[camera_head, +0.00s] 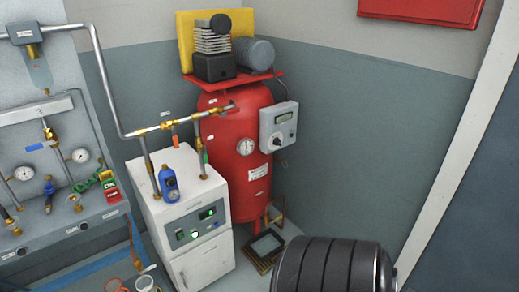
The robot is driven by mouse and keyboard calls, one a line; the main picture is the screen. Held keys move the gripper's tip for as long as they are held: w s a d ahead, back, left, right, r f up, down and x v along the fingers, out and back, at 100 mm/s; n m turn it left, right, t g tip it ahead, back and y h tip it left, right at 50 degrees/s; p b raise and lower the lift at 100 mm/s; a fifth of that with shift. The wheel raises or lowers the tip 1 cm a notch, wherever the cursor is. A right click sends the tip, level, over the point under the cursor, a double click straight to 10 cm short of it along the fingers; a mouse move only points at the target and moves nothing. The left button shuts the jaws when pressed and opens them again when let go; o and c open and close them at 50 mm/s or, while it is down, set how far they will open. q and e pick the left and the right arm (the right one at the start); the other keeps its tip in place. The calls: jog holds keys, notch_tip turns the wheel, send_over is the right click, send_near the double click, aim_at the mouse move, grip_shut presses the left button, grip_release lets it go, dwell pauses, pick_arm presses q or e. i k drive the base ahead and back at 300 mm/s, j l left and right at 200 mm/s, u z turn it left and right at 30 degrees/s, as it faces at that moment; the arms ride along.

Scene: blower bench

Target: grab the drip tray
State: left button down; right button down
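A small shallow square tray with a dark brown rim and a grey-green inside, which looks like the drip tray (262,262), sits low at the foot of the red tank, to the right of the white cabinet. It appears tilted in the picture, and its lower right side is close to the bottom edge of the view. Neither of my grippers' fingers can be seen, so nothing is shown touching the tray.
The red tank (255,184) with a compressor (213,60) on top stands behind the tray. A white cabinet (200,262) with pipes and a blue bottle (169,184) is to its left. A gauge panel (50,110) is at far left. Grey wall lies right.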

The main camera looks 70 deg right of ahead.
aim_at(268, 242)
jog(key=z, duration=2.25)
jog(key=i+l+u, duration=0.2)
jog(key=i, duration=0.3)
jog(key=i+l+u, duration=0.15)
jog(key=i+l, duration=0.3)
